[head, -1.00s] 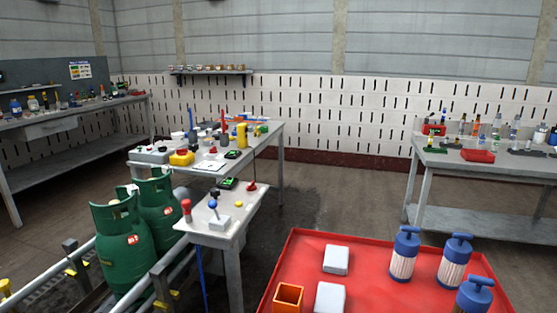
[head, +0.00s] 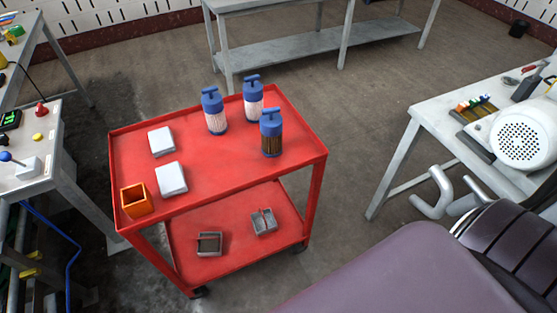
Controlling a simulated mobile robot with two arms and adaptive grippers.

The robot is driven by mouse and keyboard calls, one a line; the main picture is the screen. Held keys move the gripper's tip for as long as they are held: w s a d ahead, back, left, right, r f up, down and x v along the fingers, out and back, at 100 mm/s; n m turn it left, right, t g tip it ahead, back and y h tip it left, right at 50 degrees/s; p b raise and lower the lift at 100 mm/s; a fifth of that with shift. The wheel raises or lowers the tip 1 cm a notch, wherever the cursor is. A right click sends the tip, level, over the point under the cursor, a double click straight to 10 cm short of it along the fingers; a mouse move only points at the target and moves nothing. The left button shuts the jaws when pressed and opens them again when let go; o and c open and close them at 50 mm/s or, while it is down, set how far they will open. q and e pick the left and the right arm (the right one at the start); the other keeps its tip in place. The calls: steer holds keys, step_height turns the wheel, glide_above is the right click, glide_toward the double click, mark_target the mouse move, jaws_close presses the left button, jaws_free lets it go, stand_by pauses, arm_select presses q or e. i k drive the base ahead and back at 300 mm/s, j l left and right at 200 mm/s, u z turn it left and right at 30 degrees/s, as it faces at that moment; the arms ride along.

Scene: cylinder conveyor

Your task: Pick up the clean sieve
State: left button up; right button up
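A red cart (head: 118,150) stands in the middle of the head view. On its top stand three upright cylinders with blue caps and handles. Two have pale, clean-looking pleated bodies: one nearer the middle (head: 217,122) and one at the back (head: 254,101). The third (head: 271,138), by the right edge, has a dark brown body. I take these as the sieves, but cannot be sure. On the lower shelf are two small grey boxes, one with a brownish inside (head: 209,244) and one with a reddish piece (head: 263,221). Neither gripper shows.
Two white blocks (head: 172,179) and an orange open box (head: 136,202) lie on the cart's left side. A workbench with a white perforated round machine (head: 524,137) stands at right, a small control table (head: 40,172) at left.

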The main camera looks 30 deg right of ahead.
mark_target(263, 222)
steer(key=z, duration=0.75)
